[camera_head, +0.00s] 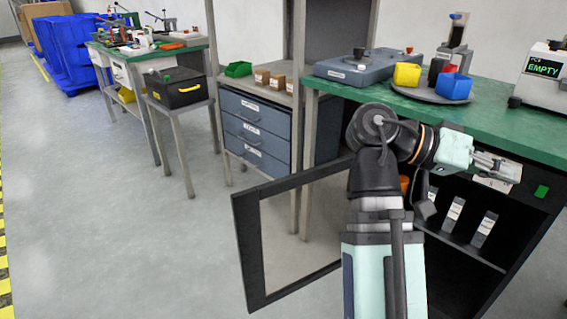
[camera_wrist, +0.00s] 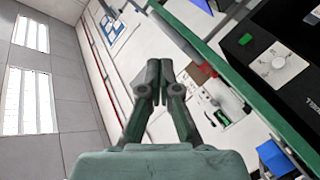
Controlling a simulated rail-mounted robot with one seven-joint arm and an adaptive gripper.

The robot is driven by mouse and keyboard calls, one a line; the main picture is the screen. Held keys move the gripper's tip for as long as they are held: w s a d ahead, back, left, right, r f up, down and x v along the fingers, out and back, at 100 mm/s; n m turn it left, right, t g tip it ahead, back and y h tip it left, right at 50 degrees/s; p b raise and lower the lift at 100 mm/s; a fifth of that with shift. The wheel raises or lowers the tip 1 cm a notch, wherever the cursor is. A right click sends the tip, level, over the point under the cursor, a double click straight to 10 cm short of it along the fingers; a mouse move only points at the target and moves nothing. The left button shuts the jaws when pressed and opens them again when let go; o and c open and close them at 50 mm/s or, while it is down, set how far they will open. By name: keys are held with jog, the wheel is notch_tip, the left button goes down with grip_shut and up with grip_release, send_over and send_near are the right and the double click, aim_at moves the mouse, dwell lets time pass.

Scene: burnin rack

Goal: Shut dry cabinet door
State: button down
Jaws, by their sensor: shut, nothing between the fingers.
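The dry cabinet (camera_head: 458,262) is the dark box under the green bench at the right of the head view. Its door (camera_head: 242,240), a black frame around a clear pane, stands wide open and swung out to the left over the floor. My arm passes in front of the door's right part and hides its hinge side. My gripper (camera_head: 512,170) is shut and empty, at the cabinet's upper front just below the bench edge, apart from the door frame. In the wrist view the gripper's fingers (camera_wrist: 155,85) are together with nothing between them.
White labelled items (camera_head: 484,230) stand on the cabinet shelf. The green bench top (camera_head: 520,112) holds a tray with coloured blocks (camera_head: 455,86) and a machine (camera_head: 540,75) reading EMPTY. A blue drawer unit (camera_head: 255,130) stands behind the door. The floor at left (camera_head: 110,220) is clear.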

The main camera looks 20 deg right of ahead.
jog(key=w+r+n+p, duration=0.1)
jog(key=w+r+p, duration=0.4)
jog(key=w+a+n+t+y+p, duration=0.1)
jog(key=w+n+t+p, duration=0.15)
jog(key=w+p, duration=0.45)
jog(key=w+a+r+n+t+p, duration=0.1)
jog(key=w+a+n+p, duration=0.1)
jog(key=w+n+p, duration=0.5)
jog(key=w+a+m+t+y+p, duration=0.15)
jog(key=w+p, duration=0.35)
jog(key=w, duration=0.5)
jog(key=w+a+f+n+y+p, duration=0.45)
jog(key=w+a+f+p, duration=0.25)
jog(key=w+a+f, duration=0.4)
jog(key=w+a+f+n+y+p, duration=0.4)
jog(key=w+a+f+y+p, duration=0.3)
jog(key=a, duration=0.7)
jog(key=s+d+f+h+p, duration=0.1)
jog(key=s+d+f+p, duration=0.1)
jog(key=s+f, duration=0.4)
jog(key=shift+w+p+x, duration=0.25)
jog(key=shift+p+x, duration=0.55)
jog(key=shift+x, duration=1.45)
